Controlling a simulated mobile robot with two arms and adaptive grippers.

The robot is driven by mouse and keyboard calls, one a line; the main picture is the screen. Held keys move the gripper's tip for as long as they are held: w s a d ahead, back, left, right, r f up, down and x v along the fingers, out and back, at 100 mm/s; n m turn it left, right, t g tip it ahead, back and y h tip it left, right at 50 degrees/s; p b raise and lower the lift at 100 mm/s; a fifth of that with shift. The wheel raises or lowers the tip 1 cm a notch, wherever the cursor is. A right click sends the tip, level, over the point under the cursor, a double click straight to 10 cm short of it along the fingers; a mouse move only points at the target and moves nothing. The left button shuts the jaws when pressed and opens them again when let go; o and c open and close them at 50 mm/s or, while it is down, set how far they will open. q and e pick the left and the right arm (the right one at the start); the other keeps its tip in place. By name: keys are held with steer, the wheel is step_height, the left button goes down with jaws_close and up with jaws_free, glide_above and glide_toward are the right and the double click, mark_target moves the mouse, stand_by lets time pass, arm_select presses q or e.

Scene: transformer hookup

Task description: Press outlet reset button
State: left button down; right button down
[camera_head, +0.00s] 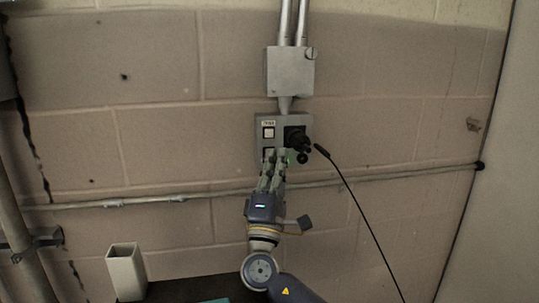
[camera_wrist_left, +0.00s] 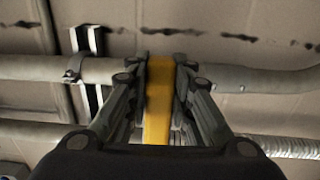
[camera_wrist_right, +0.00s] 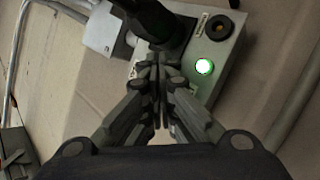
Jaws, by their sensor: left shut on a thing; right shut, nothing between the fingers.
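The grey outlet box (camera_head: 262,129) is on the block wall, with a label and white square element at its upper left and a black plug (camera_head: 295,136) at its right. My right gripper (camera_head: 276,156) is shut and empty, its fingertips over the box's lower part; contact cannot be told. In the right wrist view, the box shows a lit green round light (camera_wrist_right: 204,67), a dark round element with a yellowish centre (camera_wrist_right: 218,27), and the plug (camera_wrist_right: 150,18) beyond the fingertips. I cannot tell which element is the reset button. My left gripper (camera_wrist_left: 160,62) is shut on a yellow thing (camera_wrist_left: 158,100).
A grey junction box (camera_head: 289,72) with conduits is above the outlet box. A horizontal pipe (camera_head: 220,194) crosses the wall below it. A black cable (camera_head: 362,213) hangs at the right. A pale open container (camera_head: 127,272) stands at lower left. Pipes (camera_wrist_left: 240,78) run behind the left gripper.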

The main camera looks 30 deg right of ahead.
steer(key=shift+s+a, duration=0.2)
steer(key=shift+s, duration=0.55)
steer(key=shift+s, duration=0.1)
steer(key=s, duration=0.2)
steer(key=s+a, duration=0.1)
steer(key=s, duration=0.1)
steer(key=shift+s+a+f, duration=0.1)
steer(key=shift+s+f, duration=0.05)
steer(key=shift+s, duration=0.15)
steer(key=shift+a+f, duration=0.1)
steer(key=shift+f, duration=0.1)
stand_by(0.3)
